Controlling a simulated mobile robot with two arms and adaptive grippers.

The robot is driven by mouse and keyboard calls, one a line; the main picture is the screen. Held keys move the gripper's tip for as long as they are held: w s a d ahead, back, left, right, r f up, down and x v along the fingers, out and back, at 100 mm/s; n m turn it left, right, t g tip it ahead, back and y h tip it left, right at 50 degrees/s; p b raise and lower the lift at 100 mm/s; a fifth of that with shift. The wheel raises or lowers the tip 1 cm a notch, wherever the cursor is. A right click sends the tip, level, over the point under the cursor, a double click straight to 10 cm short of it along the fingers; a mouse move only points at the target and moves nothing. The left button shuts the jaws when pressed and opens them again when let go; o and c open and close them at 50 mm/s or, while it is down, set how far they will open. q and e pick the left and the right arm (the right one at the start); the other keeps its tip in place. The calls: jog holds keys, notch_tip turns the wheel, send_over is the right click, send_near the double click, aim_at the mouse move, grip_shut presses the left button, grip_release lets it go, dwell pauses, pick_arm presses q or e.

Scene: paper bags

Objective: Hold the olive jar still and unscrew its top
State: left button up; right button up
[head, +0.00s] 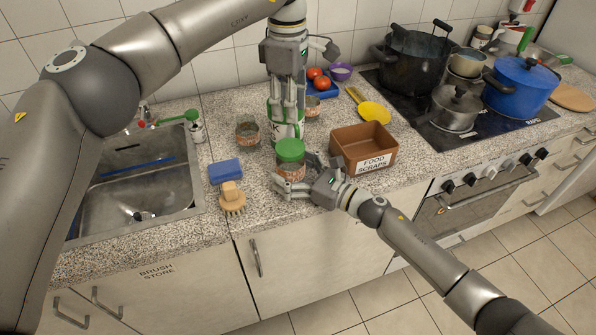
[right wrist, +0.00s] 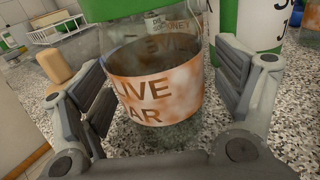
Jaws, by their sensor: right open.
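The olive jar (head: 291,172) is clear glass with an orange-brown label and a green lid (head: 291,150). It stands upright on the counter. My right gripper (head: 292,186) is low at the jar, with a finger on either side. In the right wrist view the jar (right wrist: 155,95) shows "LIVE" and "AR" on its label, between the open fingers (right wrist: 160,100), with small gaps at its sides. My left gripper (head: 287,105) points down behind and above the jar, in front of a white and green container (head: 288,131). Its finger opening is unclear.
A brown food scraps box (head: 364,148) stands right of the jar. A blue sponge (head: 225,171) and a brush (head: 232,200) lie to the left. A glass jar (head: 248,132) stands behind left. A sink (head: 140,190) is at left, a stove with pots (head: 455,107) at right.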

aim_at(290, 147)
jog(key=c, duration=1.4)
pick_arm(q)
jog(key=o, duration=0.5)
jog(key=shift+f, duration=0.1)
pick_arm(e)
jog(key=shift+c, duration=0.2)
pick_arm(q)
jog(key=shift+o, duration=1.2)
jog(key=shift+n, duration=0.6)
jog(key=shift+o, duration=0.7)
jog(key=shift+f+n, duration=0.2)
jog(key=shift+n, duration=0.4)
jog(key=n, duration=0.1)
jog(key=f+n, duration=0.1)
jog(key=n, duration=0.3)
jog(key=shift+f, duration=4.55)
